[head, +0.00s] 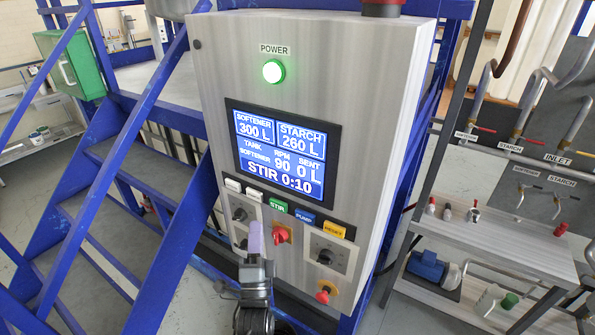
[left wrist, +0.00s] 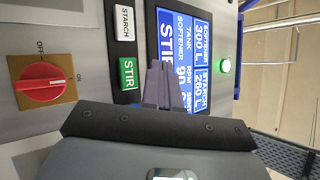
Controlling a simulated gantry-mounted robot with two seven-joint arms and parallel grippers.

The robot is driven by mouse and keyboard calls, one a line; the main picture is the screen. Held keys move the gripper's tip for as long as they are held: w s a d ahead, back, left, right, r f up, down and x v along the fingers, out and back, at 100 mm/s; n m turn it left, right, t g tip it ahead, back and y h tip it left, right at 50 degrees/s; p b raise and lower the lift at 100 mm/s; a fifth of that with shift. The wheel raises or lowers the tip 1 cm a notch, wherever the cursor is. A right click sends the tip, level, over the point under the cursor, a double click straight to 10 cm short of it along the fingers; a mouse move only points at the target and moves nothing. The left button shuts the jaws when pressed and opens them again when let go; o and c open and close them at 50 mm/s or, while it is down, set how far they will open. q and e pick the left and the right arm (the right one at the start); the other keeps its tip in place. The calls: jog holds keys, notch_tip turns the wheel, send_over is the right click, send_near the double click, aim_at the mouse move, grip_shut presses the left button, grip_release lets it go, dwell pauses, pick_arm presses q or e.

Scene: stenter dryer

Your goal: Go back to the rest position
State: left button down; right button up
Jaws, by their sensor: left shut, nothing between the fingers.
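My left gripper (head: 255,238) is shut and empty, in front of the lower left part of the steel control cabinet (head: 225,75). Its closed fingers also show in the left wrist view (left wrist: 161,84), between the green STIR button (left wrist: 128,73) and the screen. I cannot tell whether the fingertips touch the panel. The screen (head: 283,155) reads softener 300 L, starch 260 L, tank softener, RPM 90, sent 0 L and STIR 0:10. The green power lamp (head: 273,71) is lit. My right gripper is not in view.
Blue stairs with a railing (head: 115,145) stand close on the left. A shelf with bottles (head: 490,233) and pipes with valves stand on the right.

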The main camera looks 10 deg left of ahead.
pick_arm(q)
jog(key=s+a+f+g+h+p, duration=0.1)
jog(key=s+a+f+g+h, duration=0.15)
jog(key=s+f, duration=0.55)
jog(key=s+a+f+g+h+p, duration=0.15)
jog(key=s+f+g, duration=0.3)
jog(key=f, duration=0.45)
jog(key=s+f+n+g+h, duration=0.1)
jog(key=s+f+n+g, duration=0.1)
jog(key=s+n+g, duration=0.4)
jog(key=s+d+f+n+g+h, duration=0.1)
jog(key=s+f+n+g, duration=0.2)
jog(key=s, duration=1.2)
jog(key=n+g, duration=0.2)
jog(key=g, duration=0.2)
jog(key=shift+s+n+b, duration=0.3)
jog(key=shift+s+n, duration=0.05)
jog(key=shift+n, duration=0.05)
